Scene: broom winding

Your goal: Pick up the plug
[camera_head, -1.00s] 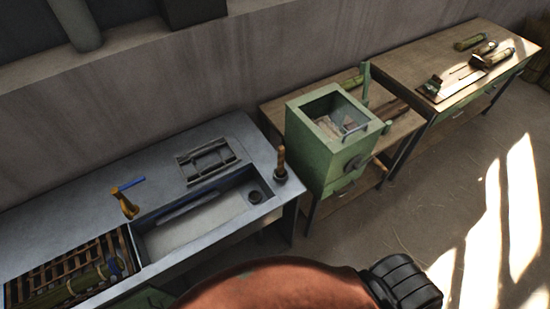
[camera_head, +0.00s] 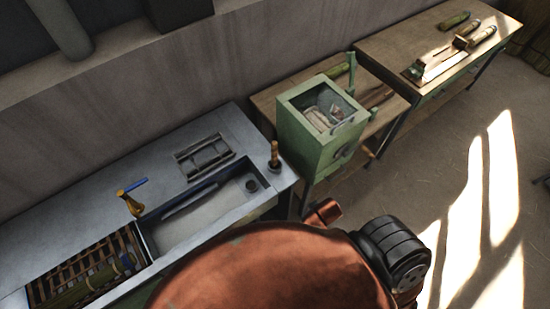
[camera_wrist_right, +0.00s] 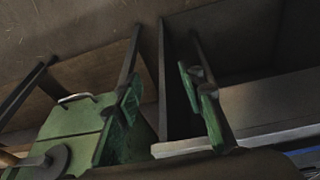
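What looks like the plug (camera_head: 274,158), a dark round base with an upright wooden handle, stands on the right rim of the grey sink counter (camera_head: 222,130) in the head view. The drain hole (camera_head: 252,185) shows in the basin to its left. My right gripper (camera_wrist_right: 160,95) shows in the right wrist view as two green-padded fingers spread apart with nothing between them. The plug cannot be made out in that view. In the head view my copper-coloured arm covers the lower middle, and the right fingers are hidden. My left gripper is not in view.
A green box (camera_head: 308,140) with a round crank stands on a wooden table just right of the sink; it also shows in the wrist view (camera_wrist_right: 75,125). A brass tap (camera_head: 130,203) and slatted rack (camera_head: 85,275) are at left. Another workbench (camera_head: 400,45) stands at back right.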

